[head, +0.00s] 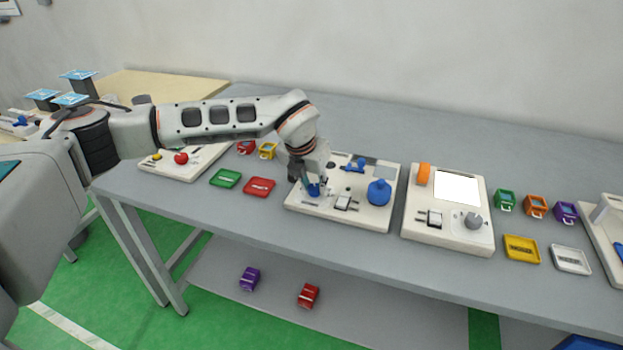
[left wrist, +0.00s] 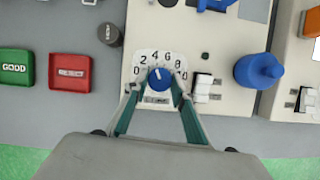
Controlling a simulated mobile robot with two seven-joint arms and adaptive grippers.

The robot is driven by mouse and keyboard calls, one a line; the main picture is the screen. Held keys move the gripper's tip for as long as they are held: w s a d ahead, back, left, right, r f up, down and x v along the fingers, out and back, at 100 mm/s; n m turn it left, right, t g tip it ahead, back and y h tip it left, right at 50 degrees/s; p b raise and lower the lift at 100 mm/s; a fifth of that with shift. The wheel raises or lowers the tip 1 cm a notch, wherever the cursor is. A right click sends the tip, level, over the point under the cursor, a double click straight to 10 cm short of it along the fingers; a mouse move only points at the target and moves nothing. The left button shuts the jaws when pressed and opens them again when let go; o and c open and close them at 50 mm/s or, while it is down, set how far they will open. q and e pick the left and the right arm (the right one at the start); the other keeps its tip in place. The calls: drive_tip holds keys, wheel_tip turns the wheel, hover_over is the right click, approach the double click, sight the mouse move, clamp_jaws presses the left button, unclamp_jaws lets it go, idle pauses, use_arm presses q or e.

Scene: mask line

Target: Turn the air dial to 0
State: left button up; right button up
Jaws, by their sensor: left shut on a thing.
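The blue dial (left wrist: 159,78) sits on a white plate with a printed scale from 0 at the left over 2, 4, 6 and 8 to the right, on a white panel (head: 345,215). It also shows in the head view (head: 314,191), partly covered by my gripper. My left gripper (left wrist: 158,88) points down at the dial and is shut on it, one teal finger at each side. A small pale mark shows near the top of the dial, around the 4; its exact reading is unclear. The label below the dial is too small to read. My right gripper is not in view.
The same panel carries a white rocker switch (left wrist: 202,88), a blue bulb-shaped part (left wrist: 259,71) and a blue valve-like part (head: 355,165). Green (head: 226,178) and red (head: 259,187) trays lie to the left. Another panel with a grey knob (head: 473,220) stands to the right.

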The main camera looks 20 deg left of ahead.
use_arm(q)
drive_tip(key=n, duration=0.1)
drive_tip(key=n+y, duration=0.1)
drive_tip(key=n, duration=0.1)
drive_tip(key=n+p, duration=0.1)
drive_tip(key=shift+d+n+y, duration=0.25)
drive_tip(key=shift+n+y, duration=0.05)
drive_tip(key=shift+n, duration=0.1)
drive_tip(key=n+y, duration=0.1)
drive_tip(key=n, duration=0.1)
drive_tip(key=n+g, duration=0.1)
drive_tip(key=n, duration=0.2)
drive_tip(key=shift+d+f+y, duration=0.1)
drive_tip(key=shift+f+y, duration=0.05)
drive_tip(key=shift+y, duration=0.25)
drive_tip(key=o, duration=1.1)
drive_tip(key=shift+r, duration=0.2)
drive_tip(key=v, duration=1.1)
drive_tip(key=shift+w+d+r, duration=0.1)
drive_tip(key=shift+d+r, duration=0.1)
drive_tip(key=shift+r, duration=0.15)
